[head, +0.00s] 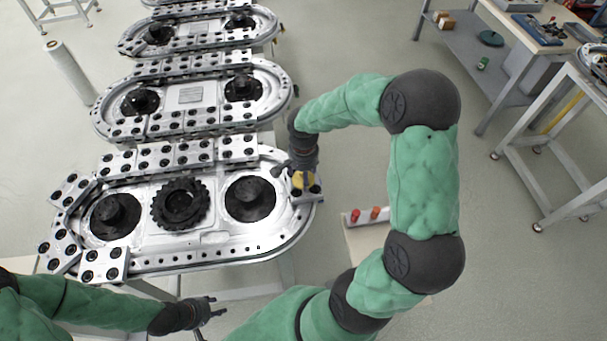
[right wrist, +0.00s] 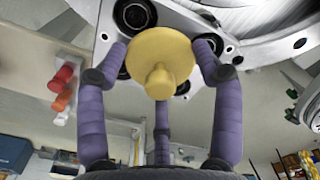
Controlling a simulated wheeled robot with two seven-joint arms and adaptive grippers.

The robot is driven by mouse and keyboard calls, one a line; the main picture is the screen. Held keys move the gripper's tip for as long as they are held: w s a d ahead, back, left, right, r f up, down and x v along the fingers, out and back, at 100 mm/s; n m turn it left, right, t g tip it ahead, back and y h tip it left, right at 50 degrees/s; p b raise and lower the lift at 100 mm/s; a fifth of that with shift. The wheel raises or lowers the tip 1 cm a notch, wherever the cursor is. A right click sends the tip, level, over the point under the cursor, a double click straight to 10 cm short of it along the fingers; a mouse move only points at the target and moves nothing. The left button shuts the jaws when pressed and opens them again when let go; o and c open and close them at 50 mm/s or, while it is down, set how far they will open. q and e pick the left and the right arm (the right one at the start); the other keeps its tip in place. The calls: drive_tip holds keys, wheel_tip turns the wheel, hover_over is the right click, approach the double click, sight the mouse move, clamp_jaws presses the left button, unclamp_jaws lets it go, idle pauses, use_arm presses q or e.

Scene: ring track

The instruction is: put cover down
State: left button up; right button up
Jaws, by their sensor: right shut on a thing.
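The cover (head: 307,193) is a silver block with black round fittings at the right end of the nearest ring track (head: 290,238). A yellow disc with a knob (right wrist: 160,62) sits over it in the right wrist view. Whether the cover touches the track is unclear. My left gripper (head: 212,312) is open and empty in front of the track.
Similar covers line the track's far side and left end. Dark round hubs and a toothed gear (head: 180,204) stand inside it. More tracks (head: 190,95) lie behind. Red fittings (head: 366,215) stand on a pale surface to the right. A workbench (head: 480,60) is at the back right.

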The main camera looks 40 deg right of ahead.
drive_tip(key=shift+f, duration=0.15)
drive_tip(key=o, duration=1.1)
drive_tip(key=shift+o, duration=0.2)
drive_tip(key=shift+r, duration=0.2)
wheel_tip(320, 180, up, 12)
drive_tip(key=p, duration=0.2)
